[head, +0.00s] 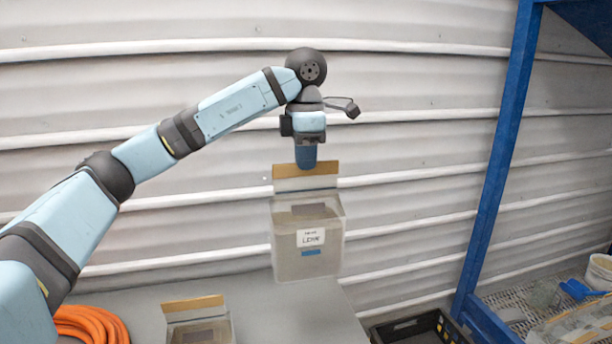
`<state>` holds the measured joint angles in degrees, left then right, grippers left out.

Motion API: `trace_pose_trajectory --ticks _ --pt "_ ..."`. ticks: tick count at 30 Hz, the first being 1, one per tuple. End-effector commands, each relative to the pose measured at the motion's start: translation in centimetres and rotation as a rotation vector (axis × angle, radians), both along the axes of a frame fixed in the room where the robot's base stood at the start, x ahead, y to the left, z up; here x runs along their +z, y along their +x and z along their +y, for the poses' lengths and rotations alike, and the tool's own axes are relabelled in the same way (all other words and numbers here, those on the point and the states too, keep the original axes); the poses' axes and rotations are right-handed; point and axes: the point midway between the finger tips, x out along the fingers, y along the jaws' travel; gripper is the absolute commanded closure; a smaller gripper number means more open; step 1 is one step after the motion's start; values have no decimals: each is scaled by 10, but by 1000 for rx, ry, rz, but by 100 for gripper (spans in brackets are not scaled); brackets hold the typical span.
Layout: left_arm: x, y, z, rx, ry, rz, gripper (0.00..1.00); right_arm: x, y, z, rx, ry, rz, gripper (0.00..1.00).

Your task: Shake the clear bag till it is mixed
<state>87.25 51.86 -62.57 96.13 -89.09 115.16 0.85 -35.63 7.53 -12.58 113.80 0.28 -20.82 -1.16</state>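My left gripper (306,158) points down and is shut on the cardboard-coloured top strip of a clear bag (290,252). The bag hangs upright in the air above the grey table. It has a white label with dark lettering and a small blue mark below it. Greyish contents show through its walls; how evenly they are mixed cannot be told. A second clear bag (202,331) with a similar tan strip is on the table at the bottom, partly cut off by the frame. My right gripper is not in view.
The grey table (290,318) has bare room right of the second bag. An orange coiled hose (92,324) lies at lower left. A black crate (415,330) is right of the table. A blue post (497,165) stands at right, near a white bucket (600,271). Corrugated wall is behind.

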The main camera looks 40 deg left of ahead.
Motion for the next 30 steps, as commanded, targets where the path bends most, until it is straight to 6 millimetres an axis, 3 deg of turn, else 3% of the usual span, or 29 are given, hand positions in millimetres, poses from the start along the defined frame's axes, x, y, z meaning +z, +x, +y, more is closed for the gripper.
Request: trace_pose_trajectory --ticks 13,30 --pt "-70 0 0 -1 -2 3 100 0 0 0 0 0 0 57" --pt "-70 0 0 0 -1 -1 100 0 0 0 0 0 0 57"
